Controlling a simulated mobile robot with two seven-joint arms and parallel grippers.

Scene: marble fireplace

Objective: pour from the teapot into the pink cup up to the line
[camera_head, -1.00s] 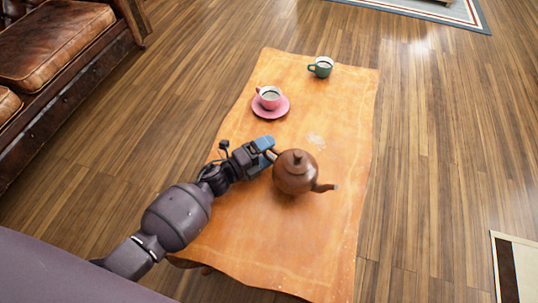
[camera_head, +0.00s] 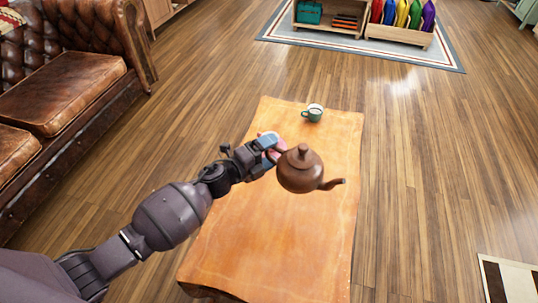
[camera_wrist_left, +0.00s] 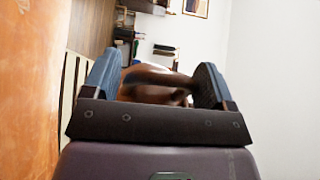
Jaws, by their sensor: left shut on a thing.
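The brown teapot (camera_head: 300,172) hangs from my left gripper (camera_head: 270,147), which is shut on its handle. The teapot looks upright and appears to be above the table, with its spout pointing right. In the left wrist view, part of the brown teapot (camera_wrist_left: 150,92) shows between the blue fingers of my left gripper (camera_wrist_left: 157,78). The pink cup (camera_head: 281,147) is mostly hidden behind my left gripper and the teapot handle; only bits of its pink show. The line in the cup cannot be seen. My right gripper is not in view.
A green cup (camera_head: 313,113) stands near the far end of the orange wooden table (camera_head: 265,240). The table's near part is bare. A brown leather sofa (camera_head: 65,95) is on the left. A low shelf unit with colourful items (camera_head: 400,34) stands on a rug at the back.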

